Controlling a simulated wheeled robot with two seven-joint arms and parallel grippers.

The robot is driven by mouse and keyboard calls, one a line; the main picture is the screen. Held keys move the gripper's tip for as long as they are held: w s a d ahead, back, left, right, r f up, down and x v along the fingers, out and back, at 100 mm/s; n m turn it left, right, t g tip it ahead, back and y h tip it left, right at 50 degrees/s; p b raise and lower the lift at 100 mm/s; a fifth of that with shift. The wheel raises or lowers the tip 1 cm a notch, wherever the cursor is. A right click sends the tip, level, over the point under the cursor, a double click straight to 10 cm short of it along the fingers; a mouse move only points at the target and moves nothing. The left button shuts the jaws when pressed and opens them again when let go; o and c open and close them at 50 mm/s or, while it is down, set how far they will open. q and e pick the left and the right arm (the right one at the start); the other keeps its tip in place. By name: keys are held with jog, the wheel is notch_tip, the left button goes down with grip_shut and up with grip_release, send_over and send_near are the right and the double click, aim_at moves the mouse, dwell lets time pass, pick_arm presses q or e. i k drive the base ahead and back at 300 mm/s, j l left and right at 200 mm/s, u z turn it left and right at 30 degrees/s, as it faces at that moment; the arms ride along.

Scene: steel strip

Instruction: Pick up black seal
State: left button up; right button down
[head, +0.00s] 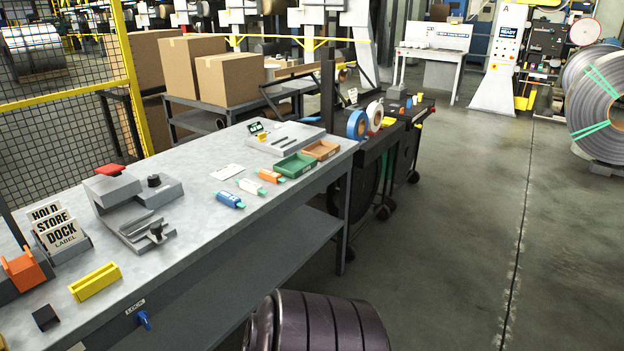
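A small black block (46,318) lies on the near left end of the grey workbench (205,205), close to its front edge. It is the only loose black piece I make out on the bench, but I cannot tell for sure that it is the black seal. A yellow holder (95,282) lies to its right and an orange dispenser (24,271) stands behind it. Neither of my grippers shows in the head view.
A grey clamp-like device (135,205) and a label stand (62,235) stand on the bench. Blue (230,200), white (250,187) and orange (270,176) pieces lie near green (295,165) and brown (321,150) trays. Open floor (450,220) extends to the right.

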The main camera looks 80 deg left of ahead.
aim_at(44, 315)
jog(key=u, duration=4.45)
